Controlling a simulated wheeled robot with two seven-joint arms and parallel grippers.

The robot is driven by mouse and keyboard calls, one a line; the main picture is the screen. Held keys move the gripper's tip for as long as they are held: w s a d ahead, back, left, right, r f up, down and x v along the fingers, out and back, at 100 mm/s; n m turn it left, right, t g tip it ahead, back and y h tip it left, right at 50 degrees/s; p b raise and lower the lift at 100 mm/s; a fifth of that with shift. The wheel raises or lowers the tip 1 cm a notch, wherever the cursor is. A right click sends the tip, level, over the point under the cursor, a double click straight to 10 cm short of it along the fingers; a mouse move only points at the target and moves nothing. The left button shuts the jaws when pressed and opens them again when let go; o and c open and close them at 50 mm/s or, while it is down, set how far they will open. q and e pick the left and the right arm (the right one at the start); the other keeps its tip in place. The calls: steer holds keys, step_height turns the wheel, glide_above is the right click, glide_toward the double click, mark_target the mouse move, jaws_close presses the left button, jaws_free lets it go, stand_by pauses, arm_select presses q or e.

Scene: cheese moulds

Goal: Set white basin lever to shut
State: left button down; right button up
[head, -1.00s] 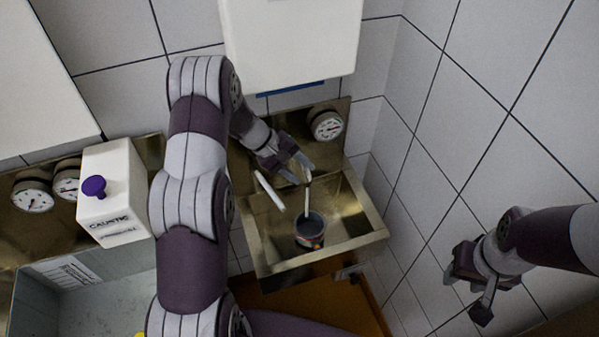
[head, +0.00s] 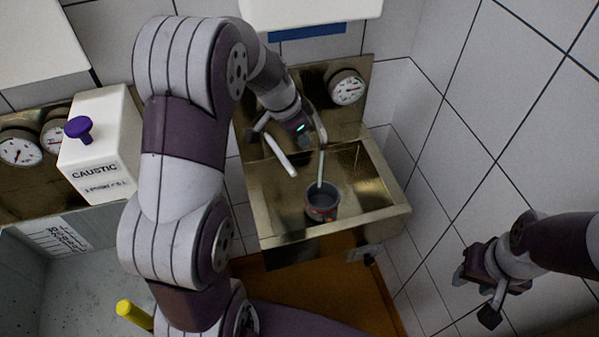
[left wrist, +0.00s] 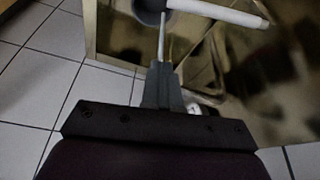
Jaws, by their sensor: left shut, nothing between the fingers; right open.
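The white lever (head: 281,156) is a slim rod above the left part of the metal basin (head: 385,222), slanting down to the right in the head view. It also crosses the top of the left wrist view (left wrist: 222,12). My left gripper (head: 290,130) is shut and empty, just above the lever by the spout; its fingers also show in the left wrist view (left wrist: 163,88), below the lever in the picture. Contact with the lever cannot be told. A thin pale stream (head: 320,170) drops from the spout into a dark cup (head: 321,203). My right gripper (head: 478,288) is open and empty at the right.
A round gauge (head: 347,87) sits on the back panel. A white caustic container (head: 100,150) with a purple knob stands left, above a grey sink (head: 85,285). A yellow handle (head: 135,314) shows beside my left arm. Tiled walls close in the right side.

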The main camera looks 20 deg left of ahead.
arm_select(q)
step_height(320, 180, down, 10)
steer(key=p, duration=0.1)
steer(key=shift+s+a+r+p, duration=0.2)
steer(key=shift+p, duration=0.15)
steer(key=s+a+m+b, duration=0.3)
steer(key=b, duration=0.3)
steer(key=shift+s+g+h, duration=0.2)
steer(key=shift+g+h, duration=0.2)
